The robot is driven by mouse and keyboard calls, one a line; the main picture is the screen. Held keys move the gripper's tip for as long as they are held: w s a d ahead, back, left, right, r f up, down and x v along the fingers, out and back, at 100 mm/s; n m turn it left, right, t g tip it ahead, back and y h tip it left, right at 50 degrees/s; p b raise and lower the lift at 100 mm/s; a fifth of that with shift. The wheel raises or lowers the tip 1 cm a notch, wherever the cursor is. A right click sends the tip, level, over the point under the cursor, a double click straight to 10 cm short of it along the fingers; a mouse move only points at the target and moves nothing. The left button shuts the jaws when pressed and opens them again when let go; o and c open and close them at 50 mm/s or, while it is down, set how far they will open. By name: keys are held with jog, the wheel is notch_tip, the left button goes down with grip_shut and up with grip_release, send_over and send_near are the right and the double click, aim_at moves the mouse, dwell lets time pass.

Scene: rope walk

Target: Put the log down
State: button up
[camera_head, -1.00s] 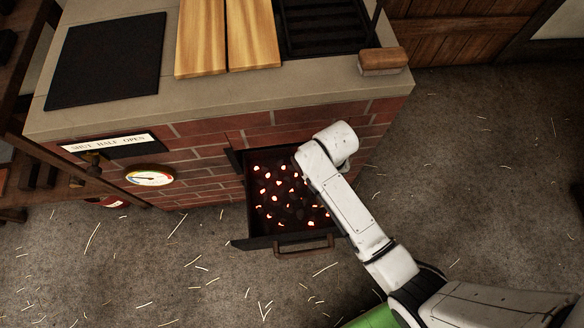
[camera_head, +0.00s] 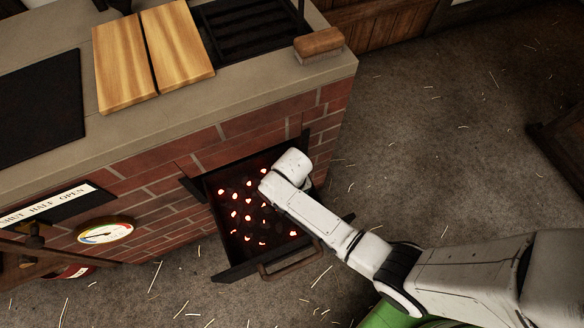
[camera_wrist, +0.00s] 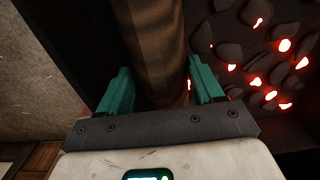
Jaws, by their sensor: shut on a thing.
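In the wrist view my gripper (camera_wrist: 163,86) has its teal fingers on both sides of a brown log (camera_wrist: 156,40), shut on it. The log runs up out of the top of the picture, so its far end is hidden. Glowing coals (camera_wrist: 284,46) lie to the right of it. In the head view an open fire drawer (camera_head: 232,272) full of embers juts from the brick stove (camera_head: 245,137). My arm reaches over the drawer's right part. The gripper and log are hidden below the arm there; whether the log touches the coals I cannot tell.
The stove's stone top holds wooden boards (camera_head: 124,68), a dark grate (camera_head: 251,30) and a brush (camera_head: 319,43). A gauge (camera_head: 105,233) and a marked plate (camera_head: 45,205) are on its front. The floor (camera_head: 432,150) to the right is mostly clear, with scattered straw.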

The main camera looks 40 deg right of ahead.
jog(key=shift+f, duration=0.45)
jog(key=o, duration=1.2)
jog(key=shift+f, duration=0.15)
notch_tip(320, 180, up, 12)
jog(key=p, duration=0.3)
jog(key=s+d+r+n+t, duration=0.1)
jog(key=s+d+r+n, duration=0.2)
jog(key=s+r, duration=0.8)
jog(key=s+d, duration=0.2)
jog(key=s, duration=0.2)
jog(key=shift+d+r, duration=0.15)
jog(key=shift+r, duration=0.15)
